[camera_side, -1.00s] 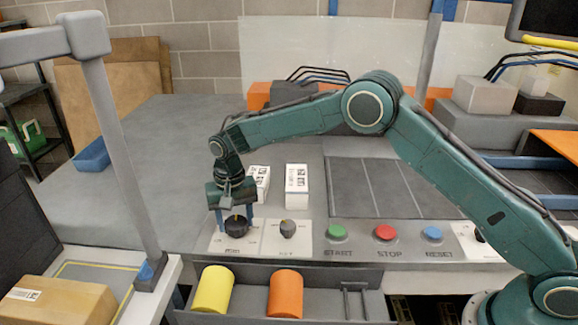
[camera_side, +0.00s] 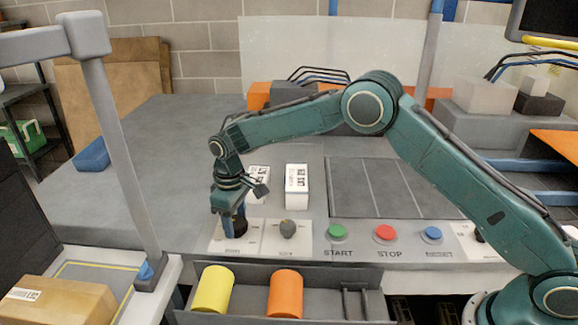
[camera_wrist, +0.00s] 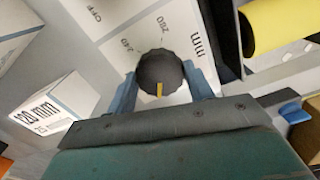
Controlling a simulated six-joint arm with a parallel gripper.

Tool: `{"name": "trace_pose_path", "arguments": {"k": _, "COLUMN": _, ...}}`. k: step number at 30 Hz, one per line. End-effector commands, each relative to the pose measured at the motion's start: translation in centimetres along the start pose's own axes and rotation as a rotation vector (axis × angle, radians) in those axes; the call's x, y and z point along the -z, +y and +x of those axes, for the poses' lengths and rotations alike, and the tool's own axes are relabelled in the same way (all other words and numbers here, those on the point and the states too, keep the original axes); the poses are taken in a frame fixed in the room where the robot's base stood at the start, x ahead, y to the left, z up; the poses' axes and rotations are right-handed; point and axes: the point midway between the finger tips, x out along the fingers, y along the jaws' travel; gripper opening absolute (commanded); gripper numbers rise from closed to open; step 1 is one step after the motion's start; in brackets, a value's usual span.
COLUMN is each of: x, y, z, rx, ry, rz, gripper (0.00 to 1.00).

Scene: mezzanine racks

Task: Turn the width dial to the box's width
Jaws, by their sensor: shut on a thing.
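A round dark dial (camera_side: 241,226) stands on a white plate at the left of the front panel. My gripper (camera_side: 231,226) points down and is shut on it. In the wrist view the dial (camera_wrist: 158,66) sits between the two blue fingers (camera_wrist: 162,80), one on each side. Its yellow pointer mark faces the bottom of that view, towards my gripper's body.
A second, grey knob (camera_side: 287,229) stands just right of the dial. Green (camera_side: 337,231), red (camera_side: 386,232) and blue (camera_side: 432,233) buttons follow. Two white printed blocks stand behind; one (camera_wrist: 58,98) reads "120 mm". Yellow (camera_side: 212,289) and orange (camera_side: 285,293) cylinders lie in the front tray.

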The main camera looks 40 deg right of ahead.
Motion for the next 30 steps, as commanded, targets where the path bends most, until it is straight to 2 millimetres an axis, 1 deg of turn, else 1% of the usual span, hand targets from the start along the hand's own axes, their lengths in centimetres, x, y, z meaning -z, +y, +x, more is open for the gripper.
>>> {"name": "trace_pose_path", "arguments": {"k": 21, "x": 0.06, "y": 0.00, "z": -0.19, "rx": -0.001, "ry": 0.003, "rz": -0.682, "gripper": 0.29}}
{"name": "trace_pose_path", "arguments": {"k": 30, "x": 0.07, "y": 0.00, "z": -0.19, "rx": -0.002, "ry": 0.003, "rz": -0.920, "gripper": 0.29}}
